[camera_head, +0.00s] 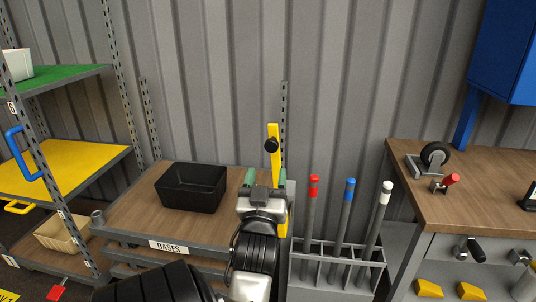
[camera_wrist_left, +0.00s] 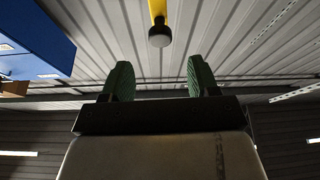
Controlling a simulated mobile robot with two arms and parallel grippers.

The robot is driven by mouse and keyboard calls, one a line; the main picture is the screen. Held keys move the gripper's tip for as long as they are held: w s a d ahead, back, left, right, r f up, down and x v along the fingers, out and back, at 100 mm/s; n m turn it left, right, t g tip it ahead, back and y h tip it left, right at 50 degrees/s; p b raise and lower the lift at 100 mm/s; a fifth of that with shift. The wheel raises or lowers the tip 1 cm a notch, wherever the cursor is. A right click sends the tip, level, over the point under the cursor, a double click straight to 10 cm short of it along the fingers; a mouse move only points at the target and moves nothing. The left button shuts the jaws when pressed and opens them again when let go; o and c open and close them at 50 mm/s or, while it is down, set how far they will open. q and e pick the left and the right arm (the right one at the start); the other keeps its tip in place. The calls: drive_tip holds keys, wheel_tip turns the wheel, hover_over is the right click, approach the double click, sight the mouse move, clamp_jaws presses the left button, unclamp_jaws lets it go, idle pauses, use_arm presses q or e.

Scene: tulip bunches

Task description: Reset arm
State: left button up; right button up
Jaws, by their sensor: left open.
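My left gripper (camera_head: 266,180) is in the middle of the head view, in front of the corrugated wall and beside the right end of the wooden bench. Its two green fingers stand apart. In the left wrist view the fingers (camera_wrist_left: 160,80) are also spread, with nothing between them. A yellow upright bar (camera_head: 273,150) with a dark round knob shows just beyond the gripper. In the wrist view the yellow bar (camera_wrist_left: 157,8) ends in the dark knob, past the fingertips and apart from them. My right gripper is in neither view. No tulips are visible.
A black bin (camera_head: 192,187) sits on the wooden bench (camera_head: 130,215), left of the gripper. A rack (camera_head: 335,255) with red-, blue- and white-topped rods stands close on the right. A workbench (camera_head: 495,190) with a caster is farther right. Coloured shelves (camera_head: 75,165) stand left.

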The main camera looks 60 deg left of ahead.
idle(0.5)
use_arm(q)
drive_tip(key=w+d+f+m+h+p, duration=0.2)
drive_tip(key=w+f+h, duration=0.2)
drive_tip(key=w+f, duration=0.3)
drive_tip(key=w+d+f+m+h+p, duration=0.1)
drive_tip(key=w+d+f+m+h, duration=0.25)
drive_tip(key=f, duration=0.55)
drive_tip(key=d+f+m+g+h+p, duration=0.1)
drive_tip(key=d+f+m+h+p, duration=0.3)
drive_tip(key=f, duration=0.7)
drive_tip(key=d+f+n+g+h+b, duration=0.1)
drive_tip(key=d+f+g+h, duration=0.15)
drive_tip(key=d+f, duration=0.7)
drive_tip(key=s+d+f+m+g+h+p, duration=0.2)
drive_tip(key=s+f, duration=0.5)
drive_tip(key=f, duration=0.4)
drive_tip(key=s+d+f+m+g+p, duration=0.1)
drive_tip(key=s+f, duration=0.5)
drive_tip(key=s, duration=0.8)
drive_tip(key=s+d+f+m+g+h+p, duration=0.1)
drive_tip(key=s+f+g, duration=0.5)
drive_tip(key=s, duration=0.8)
drive_tip(key=shift+s+d+m+h+p, duration=0.35)
drive_tip(key=shift+d+m, duration=0.3)
drive_tip(key=shift+d, duration=0.25)
